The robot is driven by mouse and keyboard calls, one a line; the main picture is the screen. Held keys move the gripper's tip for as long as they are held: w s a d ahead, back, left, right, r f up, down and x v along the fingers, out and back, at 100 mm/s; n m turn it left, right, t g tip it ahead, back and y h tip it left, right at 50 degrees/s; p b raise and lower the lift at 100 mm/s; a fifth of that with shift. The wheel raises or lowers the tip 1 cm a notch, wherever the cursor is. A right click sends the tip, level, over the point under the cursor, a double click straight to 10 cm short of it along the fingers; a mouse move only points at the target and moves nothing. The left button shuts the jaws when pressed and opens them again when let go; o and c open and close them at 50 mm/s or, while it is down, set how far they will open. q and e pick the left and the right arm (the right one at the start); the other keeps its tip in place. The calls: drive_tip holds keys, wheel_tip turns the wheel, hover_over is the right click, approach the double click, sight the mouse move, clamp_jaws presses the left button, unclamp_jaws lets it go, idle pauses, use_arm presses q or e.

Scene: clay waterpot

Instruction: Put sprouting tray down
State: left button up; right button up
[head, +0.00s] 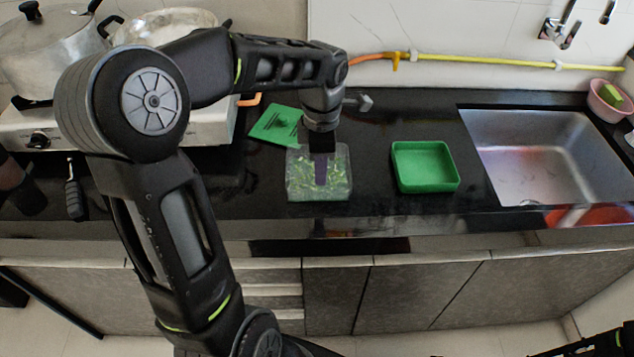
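A clear box-like tray (336,189) filled with green sprouts is at the middle of the black counter, close to its front edge. I take it to be the sprouting tray. It looks level, and I cannot tell whether it rests on the counter or hangs just above it. My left gripper (320,172) points straight down at the tray, with a purplish finger part overlapping the sprouts. The fingertips are not clear, so its opening and any hold on the tray cannot be made out. My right gripper is out of view; only part of that arm shows at the bottom right.
An empty green tray (425,166) stands to the right, before the metal sink (545,150). A green sheet (277,125) lies behind the sprouts. A stove (90,128) with pots is at the left. Bare counter lies between the two trays.

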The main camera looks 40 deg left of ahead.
use_arm(q)
wheel_tip(320, 180, up, 5)
drive_tip(key=shift+r, duration=0.15)
